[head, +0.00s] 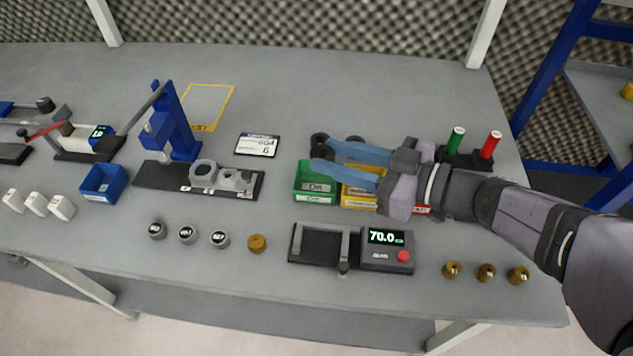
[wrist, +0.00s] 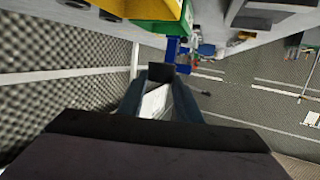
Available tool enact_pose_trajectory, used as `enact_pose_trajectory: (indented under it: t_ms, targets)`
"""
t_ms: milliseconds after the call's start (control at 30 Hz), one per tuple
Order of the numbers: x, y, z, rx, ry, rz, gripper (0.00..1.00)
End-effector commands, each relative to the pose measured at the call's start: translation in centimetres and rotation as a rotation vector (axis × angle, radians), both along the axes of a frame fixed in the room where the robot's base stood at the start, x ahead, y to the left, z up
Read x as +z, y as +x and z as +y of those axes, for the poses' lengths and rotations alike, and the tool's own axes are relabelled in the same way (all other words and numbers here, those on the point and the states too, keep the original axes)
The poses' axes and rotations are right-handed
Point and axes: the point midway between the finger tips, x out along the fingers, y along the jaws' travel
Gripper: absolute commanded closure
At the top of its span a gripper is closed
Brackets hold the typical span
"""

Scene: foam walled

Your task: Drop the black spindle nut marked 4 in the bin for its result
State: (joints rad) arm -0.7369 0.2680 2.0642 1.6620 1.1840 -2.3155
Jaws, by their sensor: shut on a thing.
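My gripper (head: 322,154) reaches in from the right, its blue fingers shut on a black nut (wrist: 161,72). In the head view the fingertips and a dark piece appear over the back part of the green bin (head: 316,197). The held nut's mark cannot be read. A yellow bin (head: 358,198) stands right of the green one, partly under the fingers. A red bin (head: 422,210) is mostly hidden behind my gripper.
A gauge with a 70.0 display (head: 386,237) and red button stands in front of the bins. Three brass pieces (head: 486,272) lie at right. Green (head: 457,139) and red (head: 490,145) cylinders stand behind my arm. A blue press (head: 172,130) and dark fixture (head: 215,178) stand left.

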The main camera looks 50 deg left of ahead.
Motion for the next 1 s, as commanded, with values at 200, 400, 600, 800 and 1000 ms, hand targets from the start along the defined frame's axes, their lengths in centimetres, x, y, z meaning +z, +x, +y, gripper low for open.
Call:
enact_pose_trajectory:
  t_ms: [200,400,600,800,1000]
  targets:
    - [-1.8,0.0,0.0,0.0,-0.002,0.004,0.91]
    - [-3.8,0.0,0.0,0.0,-0.002,0.004,0.91]
    - [-5.1,0.0,0.0,0.002,0.0,0.002,0.91]
    - [-5.5,0.0,0.0,0.002,0.0,0.002,0.91]
    - [-5.5,0.0,0.0,0.001,0.001,0.001,0.91]
